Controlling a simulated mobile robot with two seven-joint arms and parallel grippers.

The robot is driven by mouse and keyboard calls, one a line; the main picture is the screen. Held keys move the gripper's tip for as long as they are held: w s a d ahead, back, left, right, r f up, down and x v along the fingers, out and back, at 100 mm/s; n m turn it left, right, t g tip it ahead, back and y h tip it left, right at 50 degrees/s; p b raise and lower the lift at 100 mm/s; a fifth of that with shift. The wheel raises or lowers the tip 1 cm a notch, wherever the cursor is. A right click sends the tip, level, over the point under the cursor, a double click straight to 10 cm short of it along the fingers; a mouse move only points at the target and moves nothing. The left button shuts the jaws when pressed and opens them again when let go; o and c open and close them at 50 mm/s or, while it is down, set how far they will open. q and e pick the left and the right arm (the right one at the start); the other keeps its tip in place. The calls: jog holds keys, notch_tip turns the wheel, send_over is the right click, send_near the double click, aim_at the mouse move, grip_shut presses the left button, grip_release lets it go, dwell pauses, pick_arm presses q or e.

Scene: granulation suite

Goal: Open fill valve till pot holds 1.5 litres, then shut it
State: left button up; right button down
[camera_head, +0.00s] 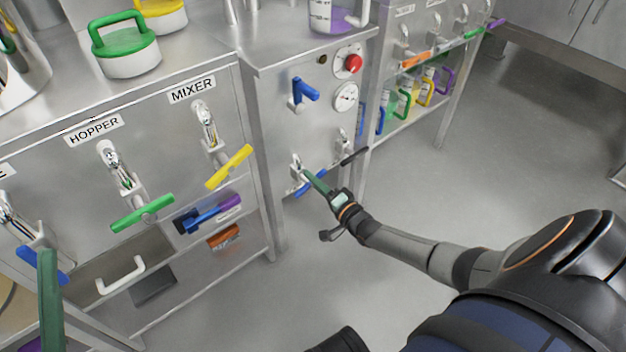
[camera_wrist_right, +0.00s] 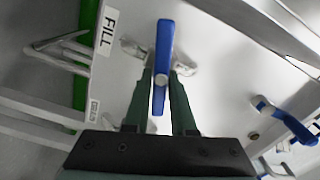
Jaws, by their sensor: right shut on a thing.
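The fill valve has a blue lever handle (camera_head: 313,183) low on the front of the middle steel cabinet. In the right wrist view the blue handle (camera_wrist_right: 164,42) stands beside a FILL label (camera_wrist_right: 106,31). My right gripper (camera_head: 311,177) is shut on this handle; its two dark green fingers (camera_wrist_right: 161,85) lie on either side of it. A clear pot with graduation marks (camera_head: 321,14) stands on top of the cabinet, cut by the picture's top edge. Purple shows at it, but I cannot read a level. A dark green bar (camera_head: 50,300) at lower left looks like a left gripper finger.
A blue handle (camera_head: 303,92), a red button (camera_head: 353,63) and a gauge (camera_head: 346,96) are higher on the cabinet. A black handle (camera_head: 354,156) is just right of the fill valve. Green (camera_head: 142,213) and yellow (camera_head: 229,166) levers jut out at left. The floor at right is clear.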

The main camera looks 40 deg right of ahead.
jog(key=shift+f+m, duration=0.2)
jog(key=shift+m, duration=1.4)
jog(key=c, duration=0.8)
grip_release()
jog(key=shift+o, duration=0.2)
jog(key=s+d+p, duration=0.1)
jog(key=s+p, duration=0.3)
jog(key=s, duration=0.8)
jog(key=shift+s, duration=0.25)
